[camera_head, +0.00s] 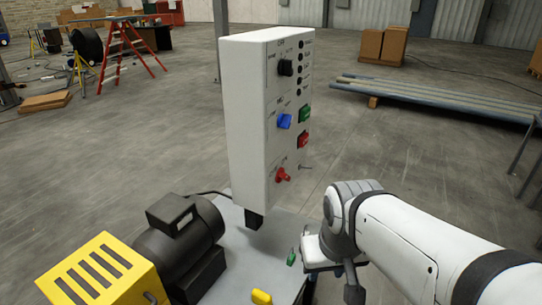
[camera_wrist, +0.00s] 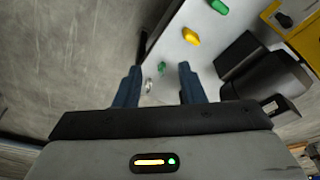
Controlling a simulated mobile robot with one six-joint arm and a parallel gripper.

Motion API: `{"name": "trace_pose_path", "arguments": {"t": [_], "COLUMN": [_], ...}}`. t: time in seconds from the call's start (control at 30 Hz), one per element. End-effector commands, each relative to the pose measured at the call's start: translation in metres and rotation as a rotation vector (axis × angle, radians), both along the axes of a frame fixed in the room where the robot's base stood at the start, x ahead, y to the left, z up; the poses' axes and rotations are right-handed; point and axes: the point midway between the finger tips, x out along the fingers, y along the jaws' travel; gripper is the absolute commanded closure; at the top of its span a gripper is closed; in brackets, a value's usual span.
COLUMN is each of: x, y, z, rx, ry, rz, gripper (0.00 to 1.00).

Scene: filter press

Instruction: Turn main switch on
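A white control panel box (camera_head: 250,120) stands upright on a post in the camera_head view. Its right-hand face carries a red rotary knob (camera_head: 283,175) near the bottom, a blue knob (camera_head: 284,121) in the middle and a black knob (camera_head: 285,68) near the top. The labels are too small to read, so I cannot tell for certain which is the main switch. My gripper (camera_wrist: 160,66) is open, its two dark fingers apart with nothing held between them. It is low, to the right of and below the panel, over the grey base plate. The panel is not identifiable in the wrist view.
Green (camera_head: 304,113) and red (camera_head: 302,139) buttons sit beside the knobs. A black motor (camera_head: 180,240) and a yellow slotted guard (camera_head: 98,272) stand at lower left. Small yellow (camera_head: 262,297) and green (camera_head: 292,258) handles rise from the base plate.

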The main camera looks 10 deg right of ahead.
Motion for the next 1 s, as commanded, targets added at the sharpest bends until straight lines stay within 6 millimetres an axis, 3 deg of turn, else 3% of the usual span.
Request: {"name": "trace_pose_path", "arguments": {"t": [0.17,0.37,0.43,0.7,0.87,1.0], "x": [0.004,0.032,0.051,0.134,0.189,0.237], "y": [0.002,0.017,0.025,0.044,0.040,0.026], "z": [-0.005,-0.033,-0.043,-0.067,-0.074,-0.077], "rx": [0.017,0.153,0.233,0.562,0.748,0.895], "ry": [0.004,0.032,0.035,-0.041,-0.153,-0.295], "rz": [-0.002,-0.013,-0.011,0.033,0.078,0.124], "gripper": [0.51,0.35,0.31,0.31,0.31,0.31]}}
